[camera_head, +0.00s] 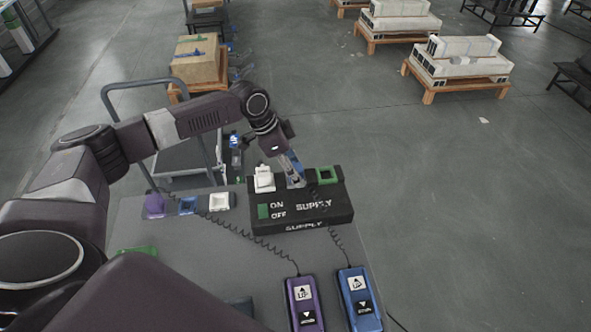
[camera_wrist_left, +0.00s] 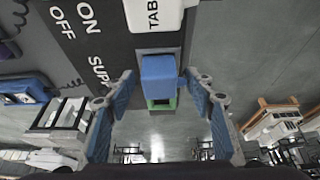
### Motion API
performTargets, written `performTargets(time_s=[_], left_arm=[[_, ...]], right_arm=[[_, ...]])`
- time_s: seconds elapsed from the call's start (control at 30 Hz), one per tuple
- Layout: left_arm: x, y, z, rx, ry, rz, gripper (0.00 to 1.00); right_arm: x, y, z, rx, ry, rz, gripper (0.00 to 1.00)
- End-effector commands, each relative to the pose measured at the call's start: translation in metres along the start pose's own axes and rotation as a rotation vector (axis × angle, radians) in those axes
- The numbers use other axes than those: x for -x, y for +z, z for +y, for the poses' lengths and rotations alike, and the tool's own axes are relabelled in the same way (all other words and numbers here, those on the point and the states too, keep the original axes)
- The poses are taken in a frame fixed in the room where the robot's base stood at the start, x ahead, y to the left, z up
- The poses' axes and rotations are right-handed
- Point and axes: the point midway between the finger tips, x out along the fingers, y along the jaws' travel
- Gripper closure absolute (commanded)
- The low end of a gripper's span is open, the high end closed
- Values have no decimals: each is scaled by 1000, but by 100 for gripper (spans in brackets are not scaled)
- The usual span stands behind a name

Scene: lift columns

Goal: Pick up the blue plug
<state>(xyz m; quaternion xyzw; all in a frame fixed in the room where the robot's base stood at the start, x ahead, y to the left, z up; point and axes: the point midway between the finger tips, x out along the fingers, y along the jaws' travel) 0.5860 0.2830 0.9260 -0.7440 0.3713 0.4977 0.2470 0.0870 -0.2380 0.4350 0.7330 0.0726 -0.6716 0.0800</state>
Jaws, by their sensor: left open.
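The blue plug (camera_wrist_left: 158,70) stands in the black supply box (camera_head: 300,212), between a white plug (camera_head: 264,178) and a green socket (camera_head: 327,175). My left gripper (camera_head: 295,178) reaches down to the back of the box and covers most of the blue plug in the head view. In the left wrist view the gripper (camera_wrist_left: 160,84) is open, one blue-padded finger on each side of the plug, with gaps on both sides. The white plug, lettered "TAB", also shows at the top of the wrist view (camera_wrist_left: 153,14). My right gripper is not in view.
On the grey table (camera_head: 190,260) a purple plug (camera_head: 153,206), a blue socket (camera_head: 187,206) and a white socket (camera_head: 220,202) stand in a row to the left. Purple (camera_head: 303,302) and blue (camera_head: 358,298) remotes with coiled cables lie in front. A trolley (camera_head: 180,160) stands behind.

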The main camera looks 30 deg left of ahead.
Motion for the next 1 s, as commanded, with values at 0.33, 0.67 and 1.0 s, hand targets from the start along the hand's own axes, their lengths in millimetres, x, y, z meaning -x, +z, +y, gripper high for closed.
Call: performTargets(time_s=[0.33,0.67,1.0], left_arm=[[-3,0,0,0,-1,0,61],[-2,0,0,0,-1,0,93],[3,-3,-1,0,-2,2,93]], right_arm=[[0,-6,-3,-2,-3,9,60],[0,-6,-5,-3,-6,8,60],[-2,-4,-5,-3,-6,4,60]])
